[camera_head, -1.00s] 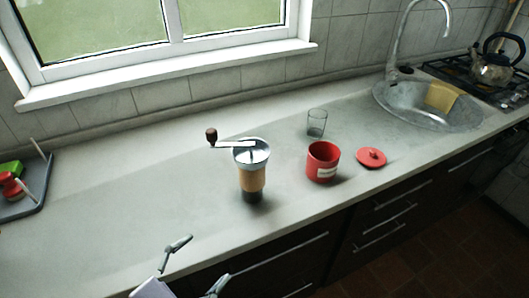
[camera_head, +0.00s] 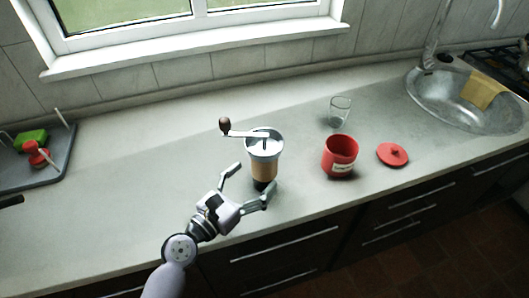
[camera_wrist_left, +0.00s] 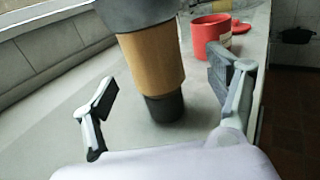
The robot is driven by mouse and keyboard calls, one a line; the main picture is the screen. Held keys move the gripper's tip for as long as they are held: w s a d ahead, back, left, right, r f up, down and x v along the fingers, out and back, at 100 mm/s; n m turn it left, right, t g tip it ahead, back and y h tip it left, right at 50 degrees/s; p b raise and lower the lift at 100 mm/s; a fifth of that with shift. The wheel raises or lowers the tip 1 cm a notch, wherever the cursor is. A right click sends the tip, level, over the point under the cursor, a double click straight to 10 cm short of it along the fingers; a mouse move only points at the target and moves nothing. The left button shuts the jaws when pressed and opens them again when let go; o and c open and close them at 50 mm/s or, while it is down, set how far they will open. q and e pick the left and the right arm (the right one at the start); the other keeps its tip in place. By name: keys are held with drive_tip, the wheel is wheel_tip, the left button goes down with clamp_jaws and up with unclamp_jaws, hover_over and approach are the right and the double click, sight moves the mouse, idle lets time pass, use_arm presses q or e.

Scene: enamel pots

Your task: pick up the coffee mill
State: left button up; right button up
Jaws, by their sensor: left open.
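The coffee mill (camera_head: 264,160) stands upright on the counter, with a silver top, a crank with a dark knob reaching left, a tan band and a dark base. In the left wrist view the mill's tan body (camera_wrist_left: 156,62) fills the space ahead, its top cut off by the frame. My left gripper (camera_head: 250,184) is open just in front of the mill. In the wrist view its fingers (camera_wrist_left: 165,95) spread to the left and right of the mill's lower part, and neither visibly touches it. My right gripper is not in view.
Right of the mill stand a red canister (camera_head: 340,157), its red lid (camera_head: 392,154) lying beside it, and a glass (camera_head: 339,111) behind. A sink (camera_head: 440,100) is further right. A grey tray (camera_head: 62,160) sits far left. The counter left of the mill is clear.

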sight(264, 162)
use_arm(q)
drive_tip(key=shift+a+r+p+x, duration=0.1)
drive_tip(key=shift+p+x, duration=0.15)
drive_tip(key=shift+x, duration=1.1)
drive_tip(key=shift+a+r+p+x, duration=0.1)
drive_tip(key=shift+a+p+x, duration=0.1)
drive_tip(key=shift+x, duration=1.2)
drive_tip(key=shift+w, duration=0.15)
drive_tip(key=shift+c, duration=0.4)
drive_tip(key=c, duration=1.6)
drive_tip(key=shift+r, duration=0.1)
drive_tip(key=shift+c, duration=0.2)
